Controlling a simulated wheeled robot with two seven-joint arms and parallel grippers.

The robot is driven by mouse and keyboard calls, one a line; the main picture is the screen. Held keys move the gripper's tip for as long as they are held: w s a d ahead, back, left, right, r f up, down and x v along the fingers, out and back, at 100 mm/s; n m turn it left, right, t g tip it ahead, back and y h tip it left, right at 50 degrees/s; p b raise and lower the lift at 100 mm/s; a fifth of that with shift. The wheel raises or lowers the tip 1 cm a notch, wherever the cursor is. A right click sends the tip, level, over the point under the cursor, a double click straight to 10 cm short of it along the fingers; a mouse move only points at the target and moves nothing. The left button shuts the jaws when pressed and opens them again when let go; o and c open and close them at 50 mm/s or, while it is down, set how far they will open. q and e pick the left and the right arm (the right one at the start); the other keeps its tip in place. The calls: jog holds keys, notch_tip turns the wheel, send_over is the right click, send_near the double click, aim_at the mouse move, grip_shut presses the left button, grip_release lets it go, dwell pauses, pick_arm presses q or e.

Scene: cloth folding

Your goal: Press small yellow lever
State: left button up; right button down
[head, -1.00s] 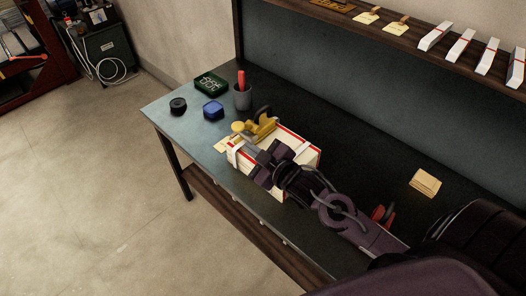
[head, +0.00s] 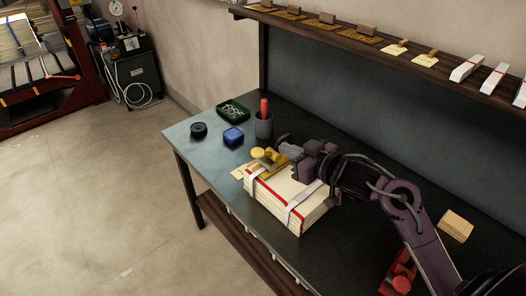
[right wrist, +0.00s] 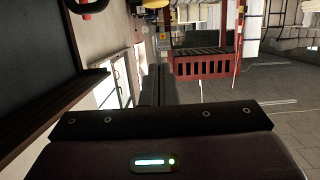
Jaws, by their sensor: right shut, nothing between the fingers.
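My left gripper is not in view.
A red tool (head: 399,278) lies near my right arm. A shelf (head: 345,40) runs along the back.

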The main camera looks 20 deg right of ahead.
jog(key=shift+w, duration=0.1)
jog(key=w+a+f+p, duration=0.2)
jog(key=w+f, duration=0.4)
jog(key=w, duration=0.3)
jog(key=shift+a+f+p, duration=0.25)
jog(key=shift+a+p, duration=0.15)
jog(key=shift+a, duration=0.25)
jog(key=shift+s+f, duration=0.1)
jog(key=shift+a+f+b, duration=0.15)
jog(key=shift+a+b, duration=0.05)
jog(key=shift+b, duration=0.1)
